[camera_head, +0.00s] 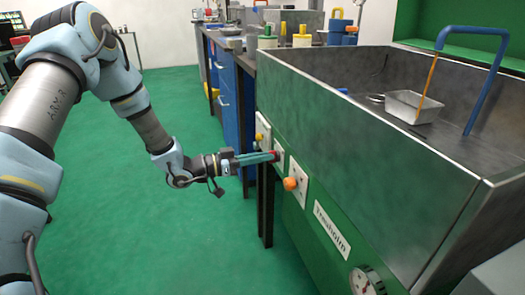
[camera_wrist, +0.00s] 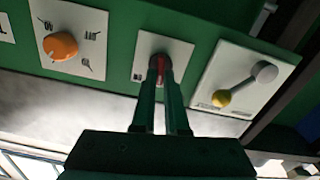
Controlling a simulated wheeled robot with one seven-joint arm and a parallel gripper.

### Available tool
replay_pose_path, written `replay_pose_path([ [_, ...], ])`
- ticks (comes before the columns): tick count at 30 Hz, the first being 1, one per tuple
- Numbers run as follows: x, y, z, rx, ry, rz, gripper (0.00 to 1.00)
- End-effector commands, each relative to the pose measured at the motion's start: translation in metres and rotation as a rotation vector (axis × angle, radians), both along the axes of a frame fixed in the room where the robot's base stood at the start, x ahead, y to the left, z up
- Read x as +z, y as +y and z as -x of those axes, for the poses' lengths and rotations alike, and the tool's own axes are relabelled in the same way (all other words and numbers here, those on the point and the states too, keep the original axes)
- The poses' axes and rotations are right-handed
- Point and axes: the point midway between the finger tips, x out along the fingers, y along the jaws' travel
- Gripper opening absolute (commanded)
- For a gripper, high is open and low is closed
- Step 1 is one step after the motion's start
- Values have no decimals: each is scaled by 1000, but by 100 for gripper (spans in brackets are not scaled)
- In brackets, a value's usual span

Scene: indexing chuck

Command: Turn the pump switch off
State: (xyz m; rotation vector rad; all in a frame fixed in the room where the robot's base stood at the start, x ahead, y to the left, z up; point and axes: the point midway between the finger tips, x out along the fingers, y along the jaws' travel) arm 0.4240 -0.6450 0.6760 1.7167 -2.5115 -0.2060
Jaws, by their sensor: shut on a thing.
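A small red switch (camera_wrist: 157,66) sits on a white plate (camera_wrist: 178,50) on the green front panel. I take it for the pump switch; its label is too small to read. My gripper (camera_wrist: 159,82) is shut on the red switch, with one finger on each side of it. The fingers hide much of the switch, so its on or off position cannot be told. In the head view my gripper (camera_head: 272,156) reaches the panel from the left, and a bit of red shows at its fingertips.
An orange knob (camera_head: 290,184) on its own plate is beside the switch. On the switch's other side is a lever with a yellow ball (camera_wrist: 222,98). A round gauge (camera_head: 367,281) is lower on the panel. A metal basin (camera_head: 375,150) stands above. Green floor is clear at left.

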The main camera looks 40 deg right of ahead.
Motion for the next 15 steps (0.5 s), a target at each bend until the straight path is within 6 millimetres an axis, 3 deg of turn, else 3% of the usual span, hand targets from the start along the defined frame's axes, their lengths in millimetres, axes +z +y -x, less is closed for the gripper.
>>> replay_pose_path([
  [15, 0, 0, -2, 0, 302, -119, 0],
])
